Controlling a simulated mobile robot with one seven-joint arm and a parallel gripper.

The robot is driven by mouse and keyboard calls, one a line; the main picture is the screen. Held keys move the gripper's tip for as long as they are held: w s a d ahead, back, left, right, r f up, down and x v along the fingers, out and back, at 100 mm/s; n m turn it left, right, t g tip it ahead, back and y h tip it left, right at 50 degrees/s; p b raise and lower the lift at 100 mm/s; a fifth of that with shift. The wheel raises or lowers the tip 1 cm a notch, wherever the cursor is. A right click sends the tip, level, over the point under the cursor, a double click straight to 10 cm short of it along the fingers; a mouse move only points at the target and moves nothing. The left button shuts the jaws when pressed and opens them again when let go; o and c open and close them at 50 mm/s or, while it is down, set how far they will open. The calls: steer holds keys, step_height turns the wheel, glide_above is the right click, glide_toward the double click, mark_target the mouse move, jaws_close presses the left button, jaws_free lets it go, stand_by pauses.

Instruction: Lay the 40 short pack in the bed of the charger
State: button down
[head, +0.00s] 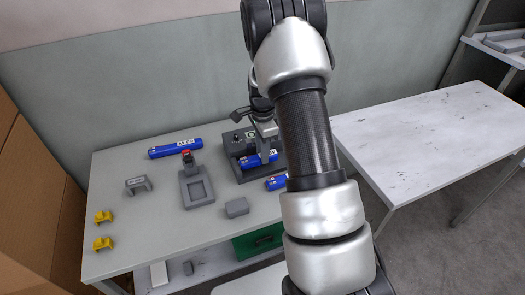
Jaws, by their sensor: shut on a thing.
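The charger (232,146) is a dark grey block with a raised back part, toward the right of the grey-green table. A short blue pack (252,161) with a light label lies at its bed. My gripper (268,146) reaches down from above and is shut on this pack. I cannot tell whether the pack rests on the bed or hangs just over it, and its label is too small to read. A second short blue pack (275,183) lies in front of the charger, partly hidden by my arm.
A longer blue pack (174,149) lies at the back left. A grey fixture (196,190) with a red-topped post, a grey bracket (138,185), a grey block (236,207) and two yellow clips (103,243) stand on the table. A white table (430,135) is at right.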

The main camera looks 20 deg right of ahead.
steer(key=shift+f+b, duration=0.7)
steer(key=shift+f, duration=0.35)
stand_by(0.4)
steer(key=c, duration=1.3)
jaws_free()
steer(key=shift+c, duration=0.2)
steer(key=s+a+r+n+t+p, duration=0.1)
steer(key=s+r+n+p, duration=0.1)
steer(key=r, duration=1.1)
steer(key=s+a+r+n+p, duration=0.1)
steer(key=s+a+r+p, duration=0.1)
steer(key=r, duration=1.2)
steer(key=s+a+r+n+t+p, duration=0.1)
steer(key=s+a+r+n+p, duration=0.1)
steer(key=s+r+n, duration=0.2)
steer(key=s+a+r+n+t+p, duration=0.2)
steer(key=s+r+n, duration=0.3)
steer(key=s, duration=0.6)
steer(key=s+a+r+n+t+p, duration=0.1)
steer(key=s+a+r+n+p, duration=0.2)
steer(key=s, duration=0.5)
step_height(320, 180, up, 2)
steer(key=a+n, duration=0.1)
steer(key=n, duration=0.2)
steer(key=shift+r+t, duration=0.25)
steer(key=shift+t, duration=0.05)
